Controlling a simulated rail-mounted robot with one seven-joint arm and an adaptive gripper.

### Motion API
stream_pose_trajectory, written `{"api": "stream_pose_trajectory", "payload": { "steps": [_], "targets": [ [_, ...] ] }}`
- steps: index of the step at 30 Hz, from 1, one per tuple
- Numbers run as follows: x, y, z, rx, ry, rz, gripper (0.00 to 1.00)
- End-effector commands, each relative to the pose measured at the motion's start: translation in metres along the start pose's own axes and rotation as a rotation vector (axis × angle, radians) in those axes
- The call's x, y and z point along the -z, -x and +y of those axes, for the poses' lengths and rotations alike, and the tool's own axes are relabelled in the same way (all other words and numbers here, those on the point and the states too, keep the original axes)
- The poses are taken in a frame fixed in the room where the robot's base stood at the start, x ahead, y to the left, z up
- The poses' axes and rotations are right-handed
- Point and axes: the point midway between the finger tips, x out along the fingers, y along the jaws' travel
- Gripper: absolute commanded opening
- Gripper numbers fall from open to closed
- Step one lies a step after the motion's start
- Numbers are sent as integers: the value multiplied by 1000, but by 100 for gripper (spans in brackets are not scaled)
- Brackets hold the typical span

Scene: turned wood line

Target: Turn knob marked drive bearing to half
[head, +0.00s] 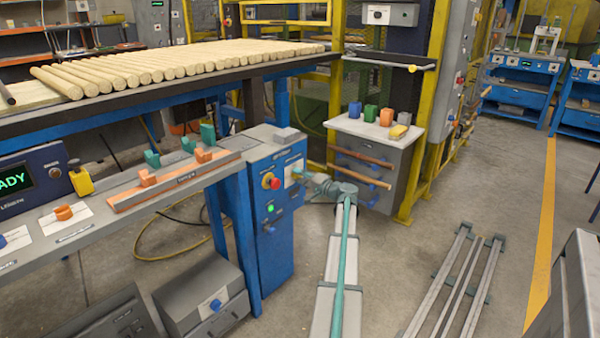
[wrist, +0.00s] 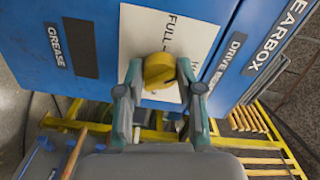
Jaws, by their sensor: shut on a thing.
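The yellow knob (wrist: 158,70) sits on a white plate (wrist: 188,38) on the side of a blue cabinet in the wrist view. The plate reads "FULL", with other marks partly covered. A label beginning "DRIVE" (wrist: 229,58) is beside the plate. My gripper (wrist: 159,76) has one finger on each side of the knob and is shut on it. The pointer's exact setting is hard to read. In the head view my gripper (head: 305,178) reaches the white plate (head: 293,172) on the blue cabinet (head: 265,235); the knob is too small to make out there.
A red emergency button (head: 271,181) and a green light (head: 270,208) are on the cabinet's front. A grey cabinet (head: 372,160) with coloured blocks stands behind my arm. Labels "GEARBOX" (wrist: 275,36) and "GREASE" (wrist: 56,45) flank the plate. Metal rails (head: 455,285) lie on the floor at right.

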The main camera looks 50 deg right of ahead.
Motion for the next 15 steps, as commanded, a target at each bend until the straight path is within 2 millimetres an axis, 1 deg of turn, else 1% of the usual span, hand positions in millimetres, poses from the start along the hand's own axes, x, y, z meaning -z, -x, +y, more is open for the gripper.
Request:
{"api": "stream_pose_trajectory", "payload": {
  "steps": [1,15],
  "targets": [
    [1,0,-4,0,-45,-1,2],
    [1,0,-5,0,-467,0,2]
  ]
}}
